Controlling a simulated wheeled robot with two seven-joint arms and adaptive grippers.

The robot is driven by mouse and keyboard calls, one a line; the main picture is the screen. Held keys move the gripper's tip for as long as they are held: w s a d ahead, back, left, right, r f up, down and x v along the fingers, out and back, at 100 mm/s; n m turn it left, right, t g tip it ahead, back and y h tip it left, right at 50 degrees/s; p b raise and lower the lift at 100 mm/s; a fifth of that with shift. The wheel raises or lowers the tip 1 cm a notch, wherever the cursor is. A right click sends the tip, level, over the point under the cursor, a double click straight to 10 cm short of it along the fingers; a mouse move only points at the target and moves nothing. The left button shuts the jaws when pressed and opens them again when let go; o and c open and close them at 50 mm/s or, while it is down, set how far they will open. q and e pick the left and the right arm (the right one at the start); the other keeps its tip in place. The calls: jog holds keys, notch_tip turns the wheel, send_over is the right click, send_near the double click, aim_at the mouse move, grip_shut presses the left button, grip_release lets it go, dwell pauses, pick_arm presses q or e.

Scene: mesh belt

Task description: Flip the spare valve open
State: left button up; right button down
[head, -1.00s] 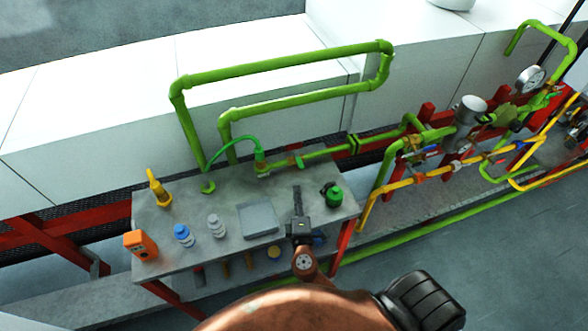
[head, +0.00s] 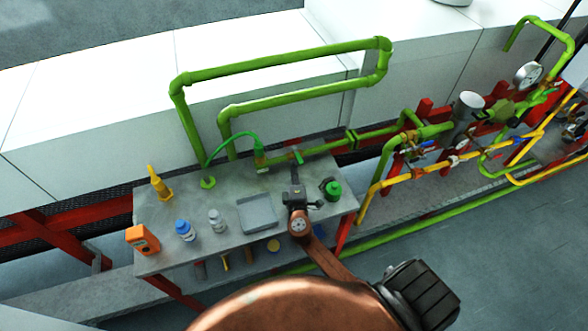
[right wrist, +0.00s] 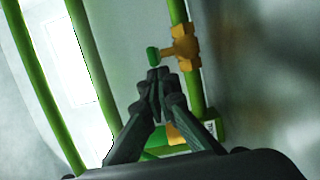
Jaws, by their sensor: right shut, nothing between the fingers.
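A valve with a green lever (head: 298,157) sits on the green pipe along the back of the bench; I take it as the spare valve. In the right wrist view its brass body (right wrist: 181,47) is on the pipe, and its green lever (right wrist: 153,57) sticks out sideways, across the pipe. My right gripper (head: 295,172) is shut and empty just in front of it. In the right wrist view the fingertips (right wrist: 158,76) are close below the lever's end; I cannot tell whether they touch. My left gripper is not in view.
The grey bench (head: 215,255) holds an orange meter (head: 142,239), bottles (head: 185,230), a grey tray (head: 257,215) and a green-and-black item (head: 331,189). A green hose (head: 228,140) joins pipe fittings at left. Yellow pipes (head: 400,178) run on the right.

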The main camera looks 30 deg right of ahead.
jog(key=shift+s+d+f+n+t+y+b, duration=0.1)
jog(key=shift+s+d+n+t+y+b, duration=0.15)
jog(key=shift+d+n+y+b, duration=0.3)
jog(key=shift+s+d+f+n+t+y+b, duration=0.15)
jog(key=shift+d+t+y+b, duration=0.1)
jog(key=shift+y+b, duration=0.35)
jog(key=shift+s+d+r+b, duration=0.15)
jog(key=shift+d+b, duration=0.15)
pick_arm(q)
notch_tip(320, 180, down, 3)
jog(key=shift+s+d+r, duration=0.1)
pick_arm(e)
jog(key=shift+r, duration=0.1)
